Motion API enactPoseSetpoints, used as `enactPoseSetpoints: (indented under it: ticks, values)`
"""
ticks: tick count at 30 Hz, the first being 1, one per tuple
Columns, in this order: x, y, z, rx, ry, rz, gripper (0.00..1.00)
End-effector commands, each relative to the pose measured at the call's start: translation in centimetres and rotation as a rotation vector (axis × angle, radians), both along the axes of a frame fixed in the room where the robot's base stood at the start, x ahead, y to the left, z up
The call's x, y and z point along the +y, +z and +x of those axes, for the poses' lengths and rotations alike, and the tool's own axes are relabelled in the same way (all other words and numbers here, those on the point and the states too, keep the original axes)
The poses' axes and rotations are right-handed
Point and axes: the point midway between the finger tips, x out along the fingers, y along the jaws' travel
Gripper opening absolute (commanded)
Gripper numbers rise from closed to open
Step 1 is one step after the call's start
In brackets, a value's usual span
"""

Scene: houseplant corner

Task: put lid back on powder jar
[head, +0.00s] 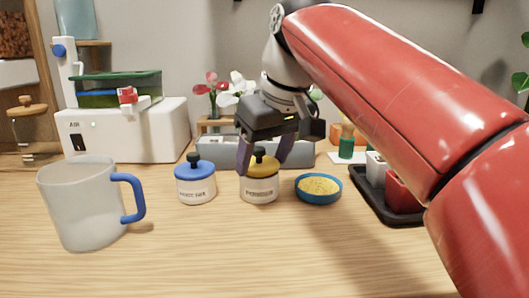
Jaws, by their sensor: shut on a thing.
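A cream jar (259,190) with a dark label stands on the wooden table near the middle of the head view. A yellow lid (262,165) with a dark knob is at the jar's mouth; I cannot tell whether it is fully seated. My gripper (262,160) points down over the jar, with purple fingers on either side of the lid, shut on it. The knob is partly hidden under the gripper body. A second jar (196,188) with a blue lid (195,169) stands to the left. A blue dish (318,199) of yellow powder (318,185) sits just to the right.
A frosted mug (82,205) with a blue handle stands at the front left. A black tray (366,196) with small containers lies at right, under my red arm. A grey planter box (212,150) and white machine (125,133) stand behind. The front table is clear.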

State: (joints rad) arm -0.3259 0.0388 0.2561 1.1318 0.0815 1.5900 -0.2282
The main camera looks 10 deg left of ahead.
Motion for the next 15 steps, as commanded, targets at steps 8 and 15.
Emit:
enactPoseSetpoints:
  ticks: [8,15]
  values:
    - [0.0,-0.01,0.0,0.0,0.0,0.0,0.4]
    - [0.0,-0.01,0.0,0.0,0.0,0.0,0.87]
